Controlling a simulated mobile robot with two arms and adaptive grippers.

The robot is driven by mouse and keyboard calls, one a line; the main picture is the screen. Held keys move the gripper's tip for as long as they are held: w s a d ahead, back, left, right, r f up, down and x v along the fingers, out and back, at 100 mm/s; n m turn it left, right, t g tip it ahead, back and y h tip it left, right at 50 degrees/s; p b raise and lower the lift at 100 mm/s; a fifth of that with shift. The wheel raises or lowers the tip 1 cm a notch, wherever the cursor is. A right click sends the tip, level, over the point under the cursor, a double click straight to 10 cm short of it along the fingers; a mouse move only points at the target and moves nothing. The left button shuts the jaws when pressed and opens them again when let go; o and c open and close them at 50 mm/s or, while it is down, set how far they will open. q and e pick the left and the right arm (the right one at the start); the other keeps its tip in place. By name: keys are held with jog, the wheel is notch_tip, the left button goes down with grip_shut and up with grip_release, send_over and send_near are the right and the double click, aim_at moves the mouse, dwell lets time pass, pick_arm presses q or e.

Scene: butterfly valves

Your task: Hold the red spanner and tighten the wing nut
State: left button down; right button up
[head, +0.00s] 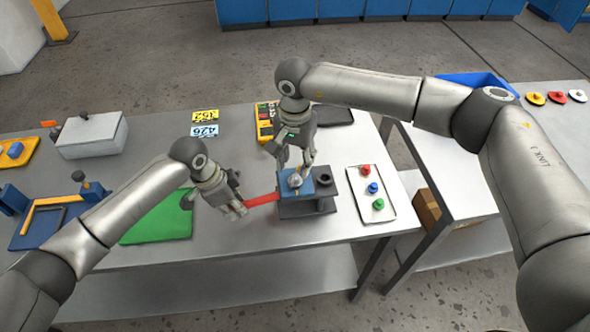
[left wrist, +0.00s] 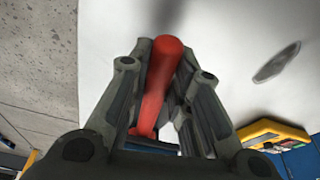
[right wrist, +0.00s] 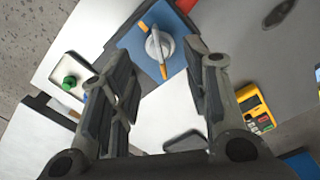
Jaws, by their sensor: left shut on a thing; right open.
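The red spanner (head: 262,199) reaches from my left gripper toward a blue block on a dark stand (head: 300,207). My left gripper (head: 238,208) is shut on the spanner's handle; in the left wrist view the red handle (left wrist: 163,80) lies between its fingers. A silver wing nut (head: 295,181) sits on top of the blue block (head: 311,190). In the right wrist view the wing nut (right wrist: 160,45) shows with orange-tipped wings on the blue plate (right wrist: 178,22). My right gripper (head: 299,166) is open just above it, with nothing between its fingers. The spanner's far end is hidden.
A white tray (head: 386,215) with red, blue and green knobs stands to the right. A green mat (head: 160,222) lies to the left. A yellow device (head: 264,122) and a dark tray (head: 333,115) are behind. The table has a front edge nearby.

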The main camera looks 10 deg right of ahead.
aim_at(295, 174)
jog(key=shift+f, duration=2.05)
jog(key=shift+c, duration=0.4)
